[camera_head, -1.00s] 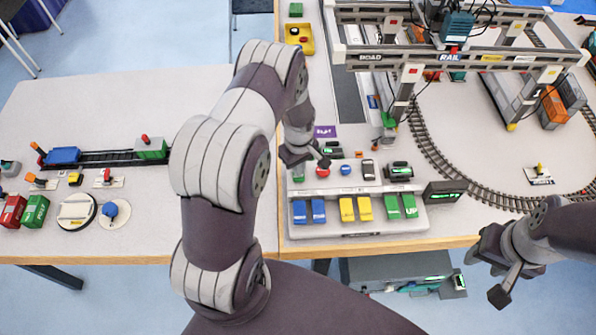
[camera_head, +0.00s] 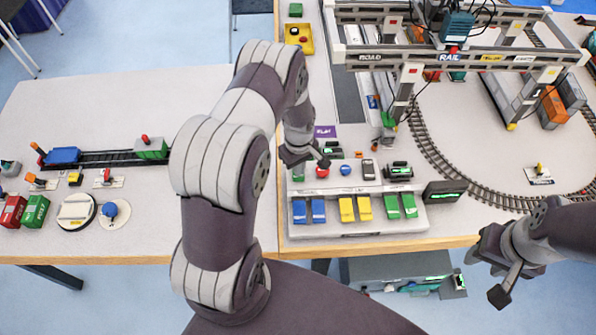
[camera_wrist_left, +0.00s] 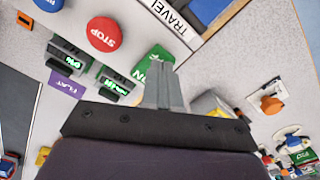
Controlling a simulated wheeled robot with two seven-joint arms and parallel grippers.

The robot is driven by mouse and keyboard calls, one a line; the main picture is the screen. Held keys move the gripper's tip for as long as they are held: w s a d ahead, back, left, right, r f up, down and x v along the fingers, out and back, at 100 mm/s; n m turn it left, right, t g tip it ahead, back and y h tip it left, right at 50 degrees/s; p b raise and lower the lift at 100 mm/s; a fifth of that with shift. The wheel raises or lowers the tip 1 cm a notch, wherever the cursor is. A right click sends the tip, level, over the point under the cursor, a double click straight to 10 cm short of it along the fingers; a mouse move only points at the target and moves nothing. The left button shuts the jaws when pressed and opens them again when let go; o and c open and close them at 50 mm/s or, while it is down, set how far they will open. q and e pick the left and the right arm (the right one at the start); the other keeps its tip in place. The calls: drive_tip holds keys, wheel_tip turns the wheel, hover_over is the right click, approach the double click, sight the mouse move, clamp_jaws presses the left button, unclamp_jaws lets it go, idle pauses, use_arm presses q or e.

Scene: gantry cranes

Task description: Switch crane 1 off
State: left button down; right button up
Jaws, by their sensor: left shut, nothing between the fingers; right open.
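The control console (camera_head: 350,228) stands at the front of the right-hand table, with pairs of blue, yellow and green keys. Behind them are a green button (camera_head: 298,178), a red button (camera_head: 323,173) and a blue button (camera_head: 346,170). In the left wrist view the red button (camera_wrist_left: 103,34) reads STOP; the green button (camera_wrist_left: 160,56) is partly covered by my fingers. My left gripper (camera_head: 306,160) is shut and empty, its fingertips (camera_wrist_left: 163,88) over the green button; whether they touch is unclear. My right gripper (camera_head: 484,277) is open and empty, off the table's front edge.
A small display box (camera_head: 446,192) sits beside the console. The left table (camera_head: 130,225) holds a turntable (camera_head: 76,211), wagons and a short track. Its front middle is clear.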

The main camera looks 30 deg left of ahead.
use_arm(q)
drive_tip(key=shift+f+b, duration=0.75)
drive_tip(key=shift+f, duration=0.25)
idle(0.3)
wheel_tip(320, 180, up, 7)
drive_tip(key=p, duration=0.5)
drive_tip(key=shift+p, duration=0.4)
idle(0.3)
